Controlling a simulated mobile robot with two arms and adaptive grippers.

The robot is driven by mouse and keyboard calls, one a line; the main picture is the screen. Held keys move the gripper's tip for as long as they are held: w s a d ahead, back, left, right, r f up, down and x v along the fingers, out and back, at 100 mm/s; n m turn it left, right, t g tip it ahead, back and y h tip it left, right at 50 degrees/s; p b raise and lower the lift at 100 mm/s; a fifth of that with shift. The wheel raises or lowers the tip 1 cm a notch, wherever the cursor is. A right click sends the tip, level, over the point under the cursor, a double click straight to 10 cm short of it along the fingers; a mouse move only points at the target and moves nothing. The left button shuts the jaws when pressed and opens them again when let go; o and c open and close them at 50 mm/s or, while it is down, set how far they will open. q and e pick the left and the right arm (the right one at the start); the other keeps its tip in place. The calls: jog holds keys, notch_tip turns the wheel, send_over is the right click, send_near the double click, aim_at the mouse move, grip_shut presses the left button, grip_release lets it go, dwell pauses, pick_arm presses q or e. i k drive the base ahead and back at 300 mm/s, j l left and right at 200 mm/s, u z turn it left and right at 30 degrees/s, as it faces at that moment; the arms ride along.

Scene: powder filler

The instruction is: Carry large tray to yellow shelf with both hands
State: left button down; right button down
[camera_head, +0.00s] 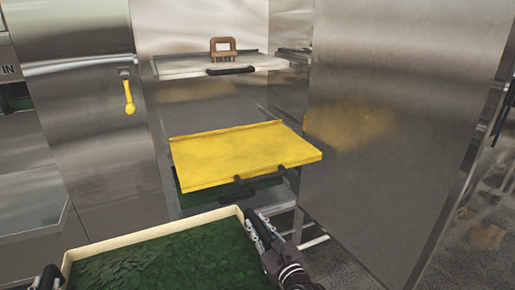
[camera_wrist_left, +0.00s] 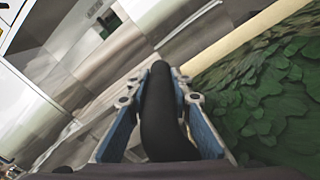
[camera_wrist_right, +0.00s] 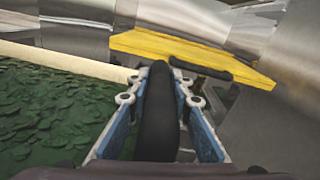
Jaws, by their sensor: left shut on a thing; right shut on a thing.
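The large tray (camera_head: 150,236) has a cream rim and is filled with green leaf-like pieces. It is at the bottom of the head view, in front of the yellow shelf (camera_head: 240,155). My left gripper (camera_head: 50,277) is shut on the tray's black left handle (camera_wrist_left: 160,115). My right gripper (camera_head: 262,232) is shut on the black right handle (camera_wrist_right: 158,110). The yellow shelf is pulled out, empty, with a black front handle. It also shows in the right wrist view (camera_wrist_right: 190,53), beyond the tray's rim. The tray's near edge is out of view.
A dark green shelf (camera_head: 225,196) lies just below the yellow one. Above is a pale shelf (camera_head: 190,67) with a brown brush-like object (camera_head: 222,49). An open steel door (camera_head: 400,120) stands at right. A steel panel with a yellow handle (camera_head: 129,95) stands at left.

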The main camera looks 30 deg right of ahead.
aim_at(242, 147)
jog(key=k+l, duration=0.1)
jog(key=l, duration=0.55)
jog(key=k+l, duration=0.1)
jog(key=l, duration=0.55)
jog(key=k+l, duration=0.1)
jog(key=l, duration=0.6)
jog(key=z, duration=0.05)
